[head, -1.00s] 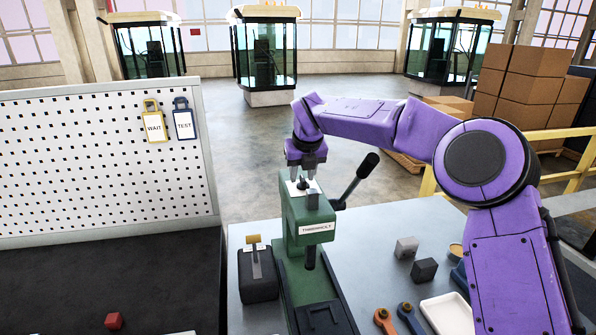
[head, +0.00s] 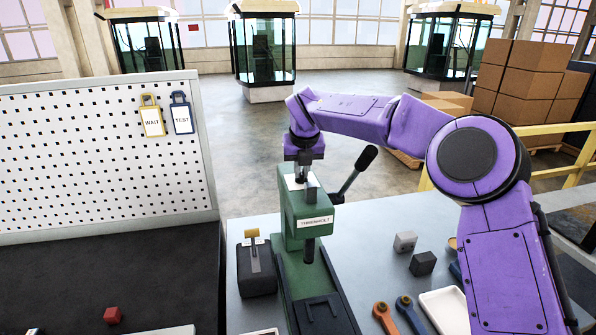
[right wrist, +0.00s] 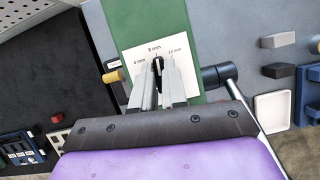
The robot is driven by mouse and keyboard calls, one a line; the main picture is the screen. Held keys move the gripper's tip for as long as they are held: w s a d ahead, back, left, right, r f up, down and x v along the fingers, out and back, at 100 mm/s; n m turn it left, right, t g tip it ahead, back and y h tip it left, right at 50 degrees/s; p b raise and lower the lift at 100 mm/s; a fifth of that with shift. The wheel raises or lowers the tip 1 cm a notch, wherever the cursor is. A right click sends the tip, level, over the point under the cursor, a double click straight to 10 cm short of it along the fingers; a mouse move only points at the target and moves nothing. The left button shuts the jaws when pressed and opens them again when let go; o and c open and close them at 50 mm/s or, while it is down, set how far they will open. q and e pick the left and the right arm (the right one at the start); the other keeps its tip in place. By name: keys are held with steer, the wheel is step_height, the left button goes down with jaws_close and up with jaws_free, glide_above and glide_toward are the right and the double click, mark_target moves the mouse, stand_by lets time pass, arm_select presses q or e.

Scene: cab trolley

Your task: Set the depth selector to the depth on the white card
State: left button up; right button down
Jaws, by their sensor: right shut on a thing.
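The green press (head: 306,222) marked THRENHOLT stands on the grey bench. On its top is a white dial plate (right wrist: 133,52), marked 4 mm, 8 mm and 12 mm in the right wrist view. The dark depth selector (right wrist: 158,63) sits at the plate's middle below the 8 mm mark; its pointer is mostly hidden by the fingers. My right gripper (right wrist: 158,76) is shut on the selector from above; in the head view the gripper (head: 303,178) stands over the press top. My left gripper is not in view. I cannot make out a white card giving a depth.
A black lever (head: 356,172) sticks out at the press's right. A dark box with a yellow-topped handle (head: 256,262) stands left. Grey blocks (head: 423,263), orange and blue tools and a white tray (head: 444,310) lie right. WAIT and TEST tags (head: 152,120) hang on the pegboard.

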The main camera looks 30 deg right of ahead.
steer(key=m+h+b, duration=0.1)
steer(key=m, duration=0.2)
steer(key=shift+a+g, duration=0.1)
steer(key=shift+g, duration=0.2)
steer(key=m+g+h, duration=0.1)
steer(key=m, duration=0.3)
steer(key=shift+m, duration=0.4)
steer(key=c, duration=1.4)
jaws_free()
steer(key=shift+o, duration=1.2)
steer(key=shift+w+a, duration=0.1)
steer(key=shift+w, duration=0.05)
steer(key=shift+a+r, duration=0.1)
steer(key=shift+r, duration=0.3)
steer(key=v, duration=0.9)
steer(key=shift+a+r+p, duration=0.25)
steer(key=shift+r+p, duration=0.05)
steer(key=shift+r, duration=0.05)
